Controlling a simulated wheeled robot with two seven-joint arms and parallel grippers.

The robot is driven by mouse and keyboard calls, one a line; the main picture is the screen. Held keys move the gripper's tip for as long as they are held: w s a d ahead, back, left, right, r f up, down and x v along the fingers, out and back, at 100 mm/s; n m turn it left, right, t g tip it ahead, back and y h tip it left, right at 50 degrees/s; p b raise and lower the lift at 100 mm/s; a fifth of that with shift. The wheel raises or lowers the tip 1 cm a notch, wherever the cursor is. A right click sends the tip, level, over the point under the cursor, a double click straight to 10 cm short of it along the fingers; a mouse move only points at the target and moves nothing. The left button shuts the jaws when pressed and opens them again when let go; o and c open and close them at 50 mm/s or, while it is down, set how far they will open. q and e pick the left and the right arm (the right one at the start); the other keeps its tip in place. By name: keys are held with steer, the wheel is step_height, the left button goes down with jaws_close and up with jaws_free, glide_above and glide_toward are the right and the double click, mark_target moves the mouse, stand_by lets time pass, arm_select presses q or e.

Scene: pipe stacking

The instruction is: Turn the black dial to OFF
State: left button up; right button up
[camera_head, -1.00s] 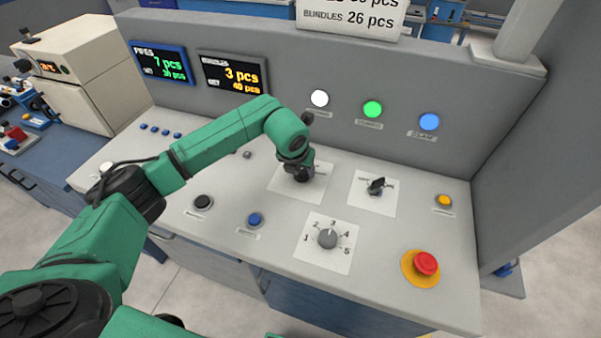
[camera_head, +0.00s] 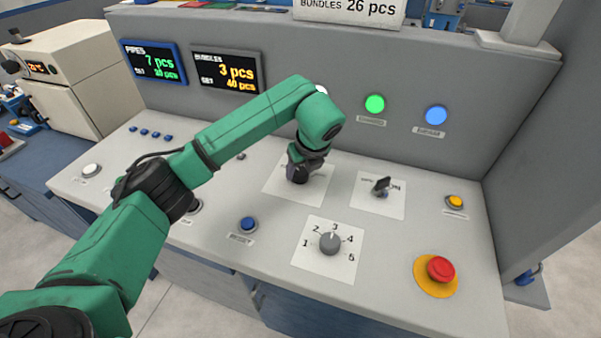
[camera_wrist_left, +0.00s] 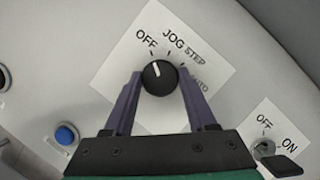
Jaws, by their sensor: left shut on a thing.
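The black dial (camera_wrist_left: 160,78) sits on a white plate (camera_wrist_left: 112,78) marked OFF, JOG, STEP and AUTO in the left wrist view. Its white pointer line points up and slightly left, roughly towards the OFF mark; I cannot tell if it lines up exactly. My left gripper (camera_wrist_left: 160,84) has one finger on each side of the dial and is shut on it. In the head view my left gripper (camera_head: 298,172) is down at the plate (camera_head: 274,185) and hides the dial. My right gripper is not in view.
A key switch (camera_head: 381,187) marked OFF and ON stands right of the dial. A numbered grey knob (camera_head: 330,243), blue button (camera_head: 248,224) and red emergency button (camera_head: 440,268) are nearer. A grey wall with lamps (camera_head: 375,104) rises behind.

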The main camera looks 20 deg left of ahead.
arm_select(q)
steer(key=shift+r, duration=0.15)
stand_by(0.3)
steer(key=o, duration=1.4)
steer(key=shift+d, duration=0.1)
steer(key=v, duration=1.4)
steer(key=shift+d+r, duration=0.15)
